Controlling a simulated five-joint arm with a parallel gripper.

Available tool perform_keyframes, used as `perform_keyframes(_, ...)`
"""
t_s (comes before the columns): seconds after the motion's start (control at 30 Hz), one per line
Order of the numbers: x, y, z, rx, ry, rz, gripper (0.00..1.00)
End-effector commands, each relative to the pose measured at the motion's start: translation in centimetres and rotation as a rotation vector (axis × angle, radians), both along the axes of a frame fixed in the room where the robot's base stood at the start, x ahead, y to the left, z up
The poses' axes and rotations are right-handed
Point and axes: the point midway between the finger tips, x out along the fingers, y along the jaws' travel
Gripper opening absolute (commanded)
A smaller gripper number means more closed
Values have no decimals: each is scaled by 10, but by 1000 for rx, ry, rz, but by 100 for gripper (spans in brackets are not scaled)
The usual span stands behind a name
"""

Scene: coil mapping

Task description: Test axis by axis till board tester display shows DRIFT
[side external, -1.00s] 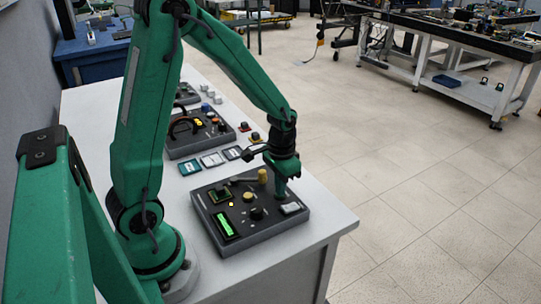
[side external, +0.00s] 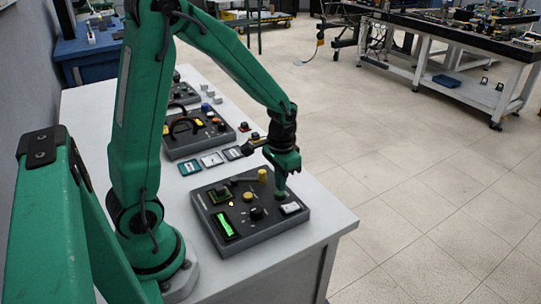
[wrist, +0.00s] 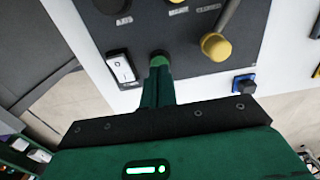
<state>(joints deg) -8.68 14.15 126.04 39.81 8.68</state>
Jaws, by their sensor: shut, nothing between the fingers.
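The board tester is a dark grey panel (side external: 213,233) on the white bench, also in the wrist view (wrist: 90,20). Its long green display (side external: 226,224) is lit, but I cannot read any word on it. A black knob (side external: 256,213), a yellow-tipped lever (wrist: 216,46) and a white rocker switch (wrist: 121,67) are on the panel. My gripper (wrist: 159,62) is shut and empty.
Three small cards (side external: 212,160) lie behind the tester. Another dark panel with a looped handle (side external: 193,140) stands farther back. A blue-based block (wrist: 244,84) lies beside the tester. The bench's right edge is near my gripper.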

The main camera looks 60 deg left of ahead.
Motion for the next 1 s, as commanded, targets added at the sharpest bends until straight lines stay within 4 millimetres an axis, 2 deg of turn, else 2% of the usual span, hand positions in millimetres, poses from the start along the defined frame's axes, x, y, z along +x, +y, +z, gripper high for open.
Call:
perform_keyframes(0.6, 0, 0, 43, 0, -1, 0, 0)
perform_keyframes(1.0, 0, 0, 46, 0, 0, 0, 0)
